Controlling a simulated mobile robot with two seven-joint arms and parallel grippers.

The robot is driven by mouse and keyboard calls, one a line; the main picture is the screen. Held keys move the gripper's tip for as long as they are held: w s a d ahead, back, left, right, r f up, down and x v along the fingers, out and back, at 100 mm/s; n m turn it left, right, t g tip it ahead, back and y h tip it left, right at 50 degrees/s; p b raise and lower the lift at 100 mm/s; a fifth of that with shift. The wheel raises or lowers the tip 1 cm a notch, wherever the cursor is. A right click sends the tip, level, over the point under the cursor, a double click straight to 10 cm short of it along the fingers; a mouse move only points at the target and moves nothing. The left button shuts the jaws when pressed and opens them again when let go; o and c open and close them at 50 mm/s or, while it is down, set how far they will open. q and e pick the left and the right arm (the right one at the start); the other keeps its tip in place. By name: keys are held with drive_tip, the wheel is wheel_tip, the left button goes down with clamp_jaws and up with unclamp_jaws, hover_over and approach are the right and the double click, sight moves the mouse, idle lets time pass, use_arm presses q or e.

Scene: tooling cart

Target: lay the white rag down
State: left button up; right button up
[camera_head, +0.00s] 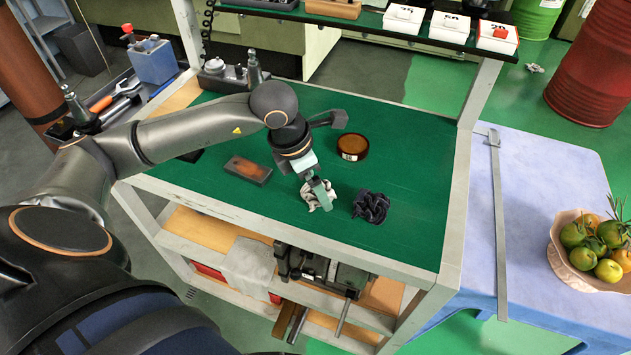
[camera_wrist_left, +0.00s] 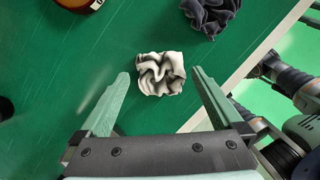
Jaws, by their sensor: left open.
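The white rag (camera_head: 318,197) lies crumpled on the green top of the cart (camera_head: 400,150), near its front edge. In the left wrist view the rag (camera_wrist_left: 161,74) sits just beyond and between the fingertips. My left gripper (camera_head: 318,184) is above the rag, and it partly hides the rag in the head view. In the wrist view the left gripper (camera_wrist_left: 160,78) is open, with a green finger on each side and nothing between its jaws. My right gripper is not in view.
A dark crumpled rag (camera_head: 371,206) lies right of the white one. A round amber tin (camera_head: 353,147) stands behind them, and a dark block with a brown top (camera_head: 248,170) lies left. A fruit bowl (camera_head: 590,252) stands on the blue surface at right.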

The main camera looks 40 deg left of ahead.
use_arm(q)
drive_tip(key=v, duration=1.2)
drive_tip(key=shift+r, duration=0.15)
drive_tip(key=shift+s, duration=0.15)
